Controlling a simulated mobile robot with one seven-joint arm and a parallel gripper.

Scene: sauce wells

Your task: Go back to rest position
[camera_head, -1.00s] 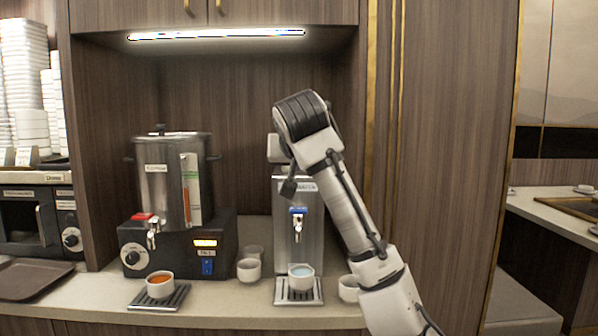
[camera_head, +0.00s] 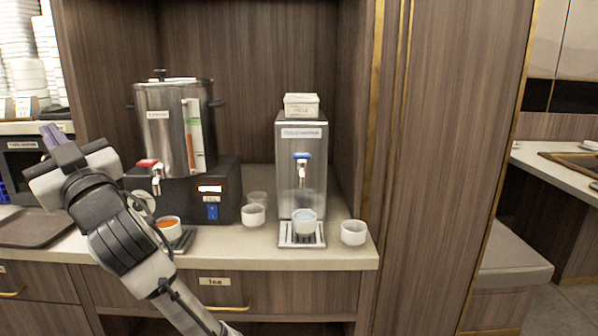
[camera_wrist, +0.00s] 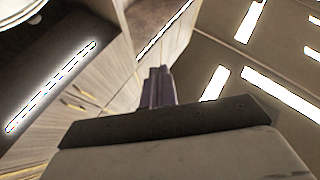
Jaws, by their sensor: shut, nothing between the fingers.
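My gripper (camera_head: 52,136) is at the left of the head view, raised in front of the counter, with its purple fingers pointing up. The fingers (camera_wrist: 157,88) also show in the wrist view, shut together with nothing between them. The wrist view looks up at cabinets and ceiling lights.
The tea urn (camera_head: 172,125) stands on a black base. A brown tray (camera_head: 38,229) lies at left.

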